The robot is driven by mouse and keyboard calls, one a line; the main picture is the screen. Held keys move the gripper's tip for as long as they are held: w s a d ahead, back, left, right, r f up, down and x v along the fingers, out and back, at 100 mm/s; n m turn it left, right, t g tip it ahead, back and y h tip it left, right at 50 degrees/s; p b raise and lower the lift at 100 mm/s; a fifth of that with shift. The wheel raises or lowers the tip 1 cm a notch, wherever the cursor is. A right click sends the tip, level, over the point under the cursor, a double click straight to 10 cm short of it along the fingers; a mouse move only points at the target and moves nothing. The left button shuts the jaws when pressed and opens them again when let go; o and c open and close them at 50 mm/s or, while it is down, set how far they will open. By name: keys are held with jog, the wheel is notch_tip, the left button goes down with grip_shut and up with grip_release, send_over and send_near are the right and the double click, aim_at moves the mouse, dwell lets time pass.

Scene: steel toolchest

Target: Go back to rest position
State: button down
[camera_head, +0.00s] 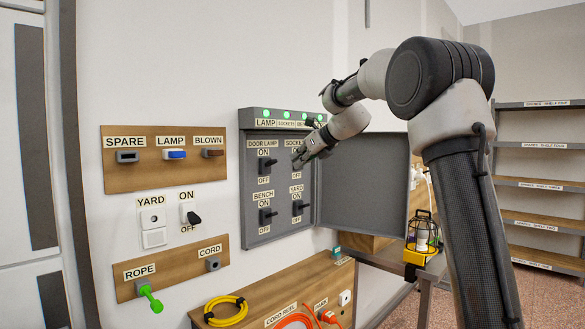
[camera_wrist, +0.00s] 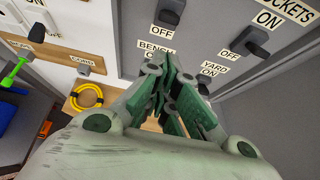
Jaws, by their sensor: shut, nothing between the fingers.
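My gripper (camera_head: 303,156) is in front of the open grey switch panel (camera_head: 247,228), at its upper right, partly covering the SOCKETS switch. In the wrist view my gripper (camera_wrist: 172,82) has its green-padded fingers together with nothing between them. The fingers point toward the lower part of the panel. My arm reaches across from the right, bent at the elbow. The DOOR LAMP switch (camera_head: 266,165), BENCH switch (camera_head: 267,216) and YARD switch (camera_head: 300,207) show on the panel. Whether the fingertips touch the panel cannot be told.
Several green lights (camera_head: 266,114) glow along the panel top. The panel door (camera_head: 365,185) stands open to the right. Shelves (camera_head: 540,183) stand at far right.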

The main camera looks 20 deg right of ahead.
jog(key=shift+s+d+r, duration=0.1)
jog(key=shift+s+r, duration=0.05)
jog(key=shift+r, duration=0.05)
jog(key=s+d+f+n+g+h, duration=0.2)
jog(key=s+d+f+n+g, duration=0.15)
jog(key=s+f+n, duration=1.05)
jog(key=s+d+f+n+g+h, duration=0.1)
jog(key=s+n, duration=0.7)
jog(key=s, duration=0.9)
jog(key=s+d+f+n+g+h, duration=0.1)
jog(key=s+n, duration=0.7)
jog(key=s, duration=0.9)
jog(key=shift+s+d+f+h, duration=0.25)
jog(key=shift+d+f+h, duration=0.65)
jog(key=shift+d+f, duration=0.65)
